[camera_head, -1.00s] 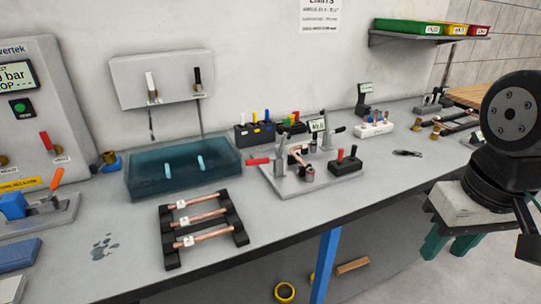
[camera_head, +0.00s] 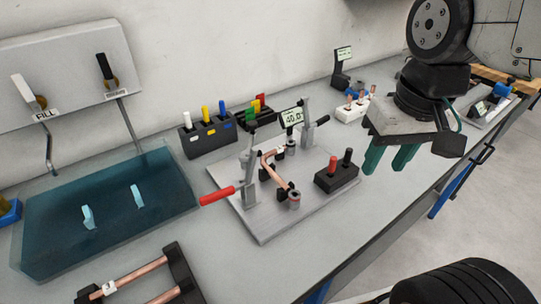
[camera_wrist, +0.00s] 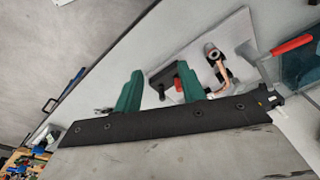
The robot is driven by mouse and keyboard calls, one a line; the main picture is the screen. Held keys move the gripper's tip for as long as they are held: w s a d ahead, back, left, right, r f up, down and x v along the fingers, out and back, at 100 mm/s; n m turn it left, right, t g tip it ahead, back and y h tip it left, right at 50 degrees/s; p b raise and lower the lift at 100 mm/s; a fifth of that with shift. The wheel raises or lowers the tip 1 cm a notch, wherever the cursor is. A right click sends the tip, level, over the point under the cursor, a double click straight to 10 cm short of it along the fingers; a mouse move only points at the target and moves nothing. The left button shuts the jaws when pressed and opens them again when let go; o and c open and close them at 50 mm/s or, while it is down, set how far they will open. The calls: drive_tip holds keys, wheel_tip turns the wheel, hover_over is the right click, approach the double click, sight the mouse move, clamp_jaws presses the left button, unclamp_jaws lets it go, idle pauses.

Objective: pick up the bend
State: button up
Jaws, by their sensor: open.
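The bend (camera_head: 274,170) is a copper tube with bent ends. It sits on a grey fixture plate (camera_head: 262,222) between clamps, one with a red handle (camera_head: 217,196). In the wrist view the bend (camera_wrist: 219,68) shows beyond the fingers, beside the red clamp handle (camera_wrist: 292,44). My gripper (camera_head: 390,162) has two green fingers, open and empty, to the right of the plate and above the bench. The fingers also show in the wrist view (camera_wrist: 160,90), spread apart. The far end of the bend is partly hidden by the clamp.
A black block with red and black knobs (camera_head: 337,172) stands on the plate between bend and gripper. A teal water tank (camera_head: 60,235) is at left, and a tube rack (camera_head: 175,272) in front. Coloured markers (camera_head: 207,135) stand behind.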

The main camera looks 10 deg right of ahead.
drive_tip(key=w+a+f+m+y, duration=0.15)
drive_tip(key=w+a, duration=0.45)
drive_tip(key=w, duration=0.6)
drive_tip(key=m, duration=0.3)
approach(268, 156)
drive_tip(key=f, duration=0.1)
drive_tip(key=shift+n+g, duration=0.25)
drive_tip(key=shift+g, duration=0.05)
drive_tip(key=f, duration=0.2)
drive_tip(key=a+f, duration=0.1)
drive_tip(key=f, duration=0.1)
drive_tip(key=w+f, duration=0.1)
drive_tip(key=f, duration=0.2)
drive_tip(key=shift+a, duration=0.2)
clamp_jaws()
